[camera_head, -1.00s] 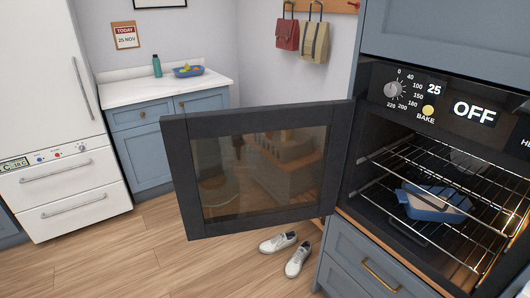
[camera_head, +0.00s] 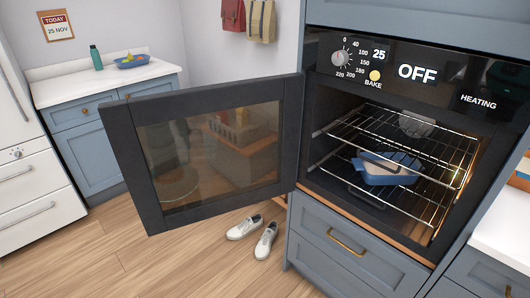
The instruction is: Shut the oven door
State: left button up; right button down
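The oven (camera_head: 312,135) is built into the blue cabinet at the right, with its panel reading OFF. Its dark, glass-paned door (camera_head: 125,180) is hinged on the oven's left side and stands wide open, swung out to the left. Inside, a blue dish (camera_head: 390,177) sits on a wire rack (camera_head: 345,134); another rack is at a different height. Neither of my grippers is in view.
A pair of white shoes (camera_head: 265,241) lies on the wooden floor below the door. A counter (camera_head: 70,91) with a green bottle (camera_head: 96,58) and a fruit bowl (camera_head: 131,62) stands behind the door. A white counter (camera_head: 505,235) edges in at the right. The floor at front left is clear.

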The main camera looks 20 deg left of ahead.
aim_at(188, 157)
jog(key=j+z, duration=1.15)
jog(key=j, duration=0.15)
jog(key=k+j+z, duration=0.1)
jog(key=j+z, duration=0.3)
jog(key=k+j, duration=0.15)
jog(key=j, duration=0.25)
jog(key=k+j+z, duration=0.15)
jog(key=j, duration=0.2)
jog(key=k+j, duration=0.15)
jog(key=j, duration=0.25)
jog(key=k+j+z, duration=0.1)
jog(key=j, duration=0.25)
jog(key=k+j, duration=0.25)
jog(key=j+z, duration=0.05)
jog(key=j, duration=0.05)
